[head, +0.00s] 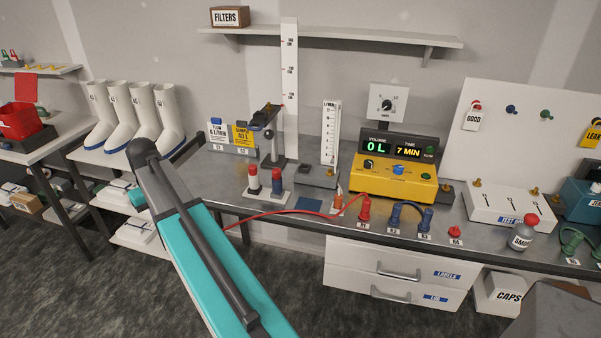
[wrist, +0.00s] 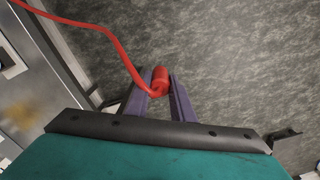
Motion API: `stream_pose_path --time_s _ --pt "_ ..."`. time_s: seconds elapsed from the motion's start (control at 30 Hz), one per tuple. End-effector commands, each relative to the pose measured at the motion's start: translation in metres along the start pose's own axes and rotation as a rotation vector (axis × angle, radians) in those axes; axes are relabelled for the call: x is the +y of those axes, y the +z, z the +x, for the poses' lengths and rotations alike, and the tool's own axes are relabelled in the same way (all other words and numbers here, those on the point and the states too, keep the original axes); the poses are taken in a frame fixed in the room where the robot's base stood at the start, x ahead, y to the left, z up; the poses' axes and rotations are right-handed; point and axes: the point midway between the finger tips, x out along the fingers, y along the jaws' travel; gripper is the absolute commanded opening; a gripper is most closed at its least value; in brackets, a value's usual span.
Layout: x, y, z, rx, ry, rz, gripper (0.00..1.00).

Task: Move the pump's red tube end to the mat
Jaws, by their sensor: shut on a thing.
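My gripper (wrist: 158,82) is shut on the red tube end (wrist: 160,76), a short red cylinder between two purple fingers in the wrist view. The red tube (wrist: 95,36) curves away from it to the upper left. In the head view the red tube (head: 275,212) runs from beside the yellow pump box (head: 398,187), left across the bench and over its front edge, then behind my arm. My gripper and the tube end are hidden there. A small flat dark-blue square, which looks like the mat (head: 309,204), lies near the bench's front edge and appears bare.
Red and blue bottles (head: 265,181) stand left of the square, and a flow gauge (head: 330,140) stands behind it. Plugs and a blue looped tube (head: 408,210) line the front edge to the right. In the wrist view, grey floor (wrist: 240,60) lies beneath my gripper.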

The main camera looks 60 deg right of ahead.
Motion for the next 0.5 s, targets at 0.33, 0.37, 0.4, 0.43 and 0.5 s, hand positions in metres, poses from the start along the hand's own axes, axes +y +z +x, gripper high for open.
stream_pose_path --time_s 0.33,0.37,0.4,0.43,0.5 --pt "0.097 0.008 -0.012 0.000 0.000 0.546 0.00" --pt "0.105 0.009 -0.013 0.000 0.000 0.592 0.00" --pt "0.116 0.011 -0.014 0.000 0.000 0.655 0.00" --pt "0.124 0.013 -0.015 0.000 0.000 0.701 0.00" --pt "0.143 0.017 -0.016 0.000 0.000 0.811 0.00"
